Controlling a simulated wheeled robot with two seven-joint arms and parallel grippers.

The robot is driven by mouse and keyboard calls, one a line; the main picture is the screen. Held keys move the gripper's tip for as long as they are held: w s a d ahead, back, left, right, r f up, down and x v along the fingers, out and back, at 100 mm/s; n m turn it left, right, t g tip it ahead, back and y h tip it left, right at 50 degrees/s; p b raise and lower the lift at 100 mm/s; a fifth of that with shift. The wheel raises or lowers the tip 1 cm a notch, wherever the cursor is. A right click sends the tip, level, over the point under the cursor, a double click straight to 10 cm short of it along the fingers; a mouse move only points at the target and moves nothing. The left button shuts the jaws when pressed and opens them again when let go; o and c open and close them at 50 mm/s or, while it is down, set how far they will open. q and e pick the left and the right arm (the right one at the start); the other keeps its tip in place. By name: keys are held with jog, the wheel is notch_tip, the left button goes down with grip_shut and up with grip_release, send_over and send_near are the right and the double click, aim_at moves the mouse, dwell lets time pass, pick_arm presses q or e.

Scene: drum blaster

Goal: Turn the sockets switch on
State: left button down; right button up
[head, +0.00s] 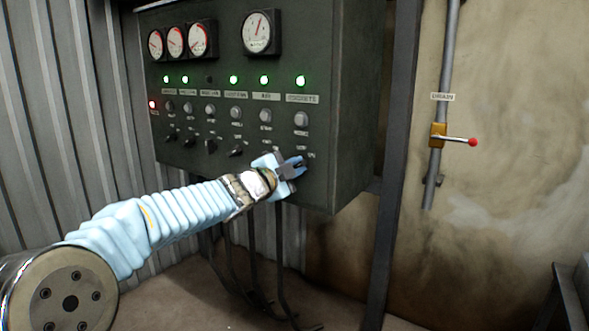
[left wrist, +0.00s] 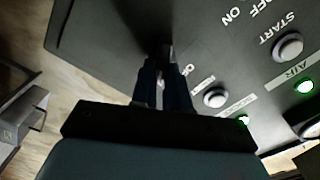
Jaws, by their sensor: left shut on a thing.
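The dark control panel (head: 345,90) hangs on the wall, with a row of rotary switches along its lower part. The sockets column is the rightmost, with its label (head: 302,98), a lit green lamp (head: 300,81) and a grey button (head: 301,119). My left gripper (head: 300,164) is at the foot of this column, shut on the sockets switch (left wrist: 167,50). The fingers hide most of the switch, so its turned position cannot be read. In the left wrist view the dark fingers (left wrist: 164,82) meet the panel face. My right gripper is not in view.
Other columns to the left have switches such as the air switch's neighbour (head: 236,151), close to my wrist. Cables (head: 281,255) hang below the panel. A drain pipe with a red-tipped valve lever (head: 460,140) is on the right wall.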

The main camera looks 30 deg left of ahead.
pick_arm(q)
jog(key=shift+f, duration=0.1)
jog(key=c, duration=1.1)
grip_release()
jog(key=s, duration=0.4)
jog(key=s+p, duration=0.1)
jog(key=s, duration=0.4)
jog(key=s+a, duration=0.1)
jog(key=s, duration=0.3)
jog(key=shift+s+p, duration=0.4)
